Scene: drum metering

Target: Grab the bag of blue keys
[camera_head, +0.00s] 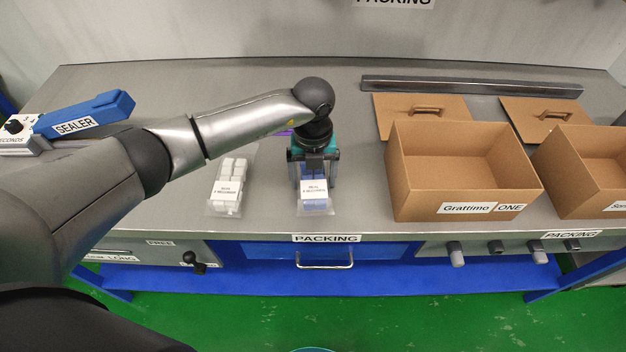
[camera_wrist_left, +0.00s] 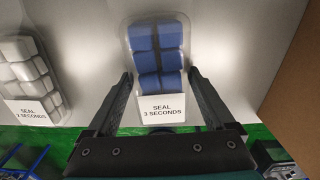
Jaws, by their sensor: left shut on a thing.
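The bag of blue keys (camera_head: 316,204) is a clear pack with blue blocks and a white label, near the table's front edge. My left gripper (camera_head: 317,172) points down over it from behind, with a finger on each side, and is shut on it. In the left wrist view, the bag (camera_wrist_left: 157,52) shows between the two fingers (camera_wrist_left: 160,76), its label reading "SEAL 3 SECONDS". The bag seems to be at table height; whether it is lifted I cannot tell. My right gripper is not in view.
A similar bag of white keys (camera_head: 228,188) lies just left of the blue one. An open cardboard box (camera_head: 465,207) stands to the right, with another box (camera_head: 590,185) beyond it. A blue sealer (camera_head: 85,115) is at the far left. A grey bar (camera_head: 470,87) lies at the back.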

